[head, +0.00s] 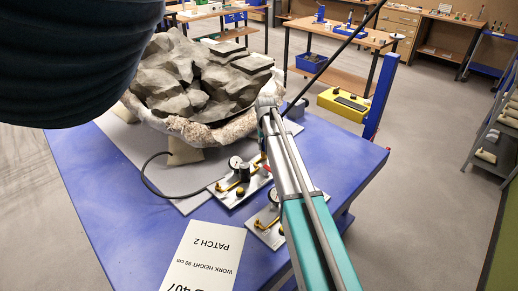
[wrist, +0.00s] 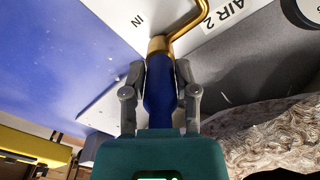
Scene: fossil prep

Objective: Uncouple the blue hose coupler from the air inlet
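In the wrist view, the blue hose coupler (wrist: 160,95) is attached to the brass air inlet (wrist: 157,44) on a pale plate (wrist: 118,98) marked "IN" and "AIR 2". My gripper (wrist: 160,72) has one finger on each side of the coupler, and both fingertips appear to press against it just below the brass collar. The coupler's rear end is hidden by the gripper body. In the head view, my arm hides the gripper and coupler.
A jacketed fossil block (head: 205,130) stands close beside the gripper on the blue table (head: 90,170). Two valve plates with gauges (head: 233,190) (head: 262,228) lie near my arm. A black hose (head: 146,172) loops left. A large dark ribbed cylinder (head: 70,60) fills the upper left.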

